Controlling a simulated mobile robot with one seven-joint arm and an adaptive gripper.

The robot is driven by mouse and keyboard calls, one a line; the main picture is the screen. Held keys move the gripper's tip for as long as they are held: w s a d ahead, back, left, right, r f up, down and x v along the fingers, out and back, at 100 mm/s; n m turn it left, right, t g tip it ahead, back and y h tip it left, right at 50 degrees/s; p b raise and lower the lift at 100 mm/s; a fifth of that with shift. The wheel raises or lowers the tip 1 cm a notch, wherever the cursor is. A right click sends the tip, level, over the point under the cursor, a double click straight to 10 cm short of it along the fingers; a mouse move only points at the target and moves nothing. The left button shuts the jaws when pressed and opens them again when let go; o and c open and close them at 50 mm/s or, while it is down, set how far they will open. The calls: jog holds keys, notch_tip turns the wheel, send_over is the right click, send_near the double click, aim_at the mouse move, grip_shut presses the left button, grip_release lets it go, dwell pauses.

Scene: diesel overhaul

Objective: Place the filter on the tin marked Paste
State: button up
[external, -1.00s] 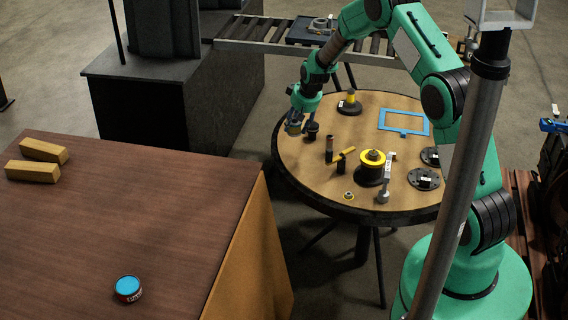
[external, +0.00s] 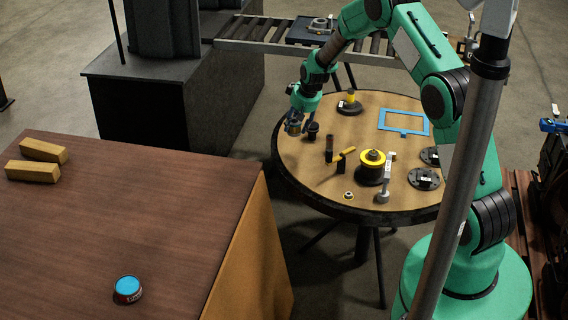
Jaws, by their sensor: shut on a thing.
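My gripper (external: 295,125) hangs at the left rim of the round table, beside a small dark part. It is shut on a small brownish thing, which appears to be the filter; the fingers hide most of it. A small tin with a blue lid (external: 127,283) stands upright near the front of the brown table at lower left. Its dark label is too small to read, so I cannot tell whether it says Paste. My gripper is well apart from this tin, up and to its right.
The round table (external: 290,165) holds a black and yellow cylinder (external: 372,168), a blue frame (external: 404,122), dark discs (external: 424,179) and other small parts. Two wooden blocks (external: 38,161) lie on the brown table (external: 130,215), whose middle is clear. A gap separates the tables.

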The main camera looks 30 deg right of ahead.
jog(key=s+a+n+y+b, duration=0.15)
jog(key=s+a, duration=0.25)
jog(key=a, duration=0.8)
jog(key=s+a+f+n+g, duration=0.1)
jog(key=s+a+n, duration=0.25)
jog(key=a, duration=0.85)
jog(key=s+a+n+y+b, duration=0.15)
jog(key=s+a, duration=0.25)
jog(key=a, duration=0.8)
jog(key=s+a+f+n+g+y+b, duration=0.1)
jog(key=s+a+n, duration=0.8)
jog(key=s+a, duration=1.8)
jog(key=shift+s+f+n+g+b, duration=0.5)
jog(key=shift+s+g, duration=0.3)
jog(key=shift+s, duration=0.4)
jog(key=w+a, duration=0.3)
jog(key=a, duration=0.1)
jog(key=w+a+f, duration=0.1)
jog(key=w+a, duration=0.6)
jog(key=a, duration=0.1)
jog(key=shift+w+f, duration=0.3)
jog(key=shift+w, duration=0.1)
jog(key=shift+c, duration=0.2)
jog(key=shift+f+b, duration=0.15)
jog(key=shift+b, duration=0.15)
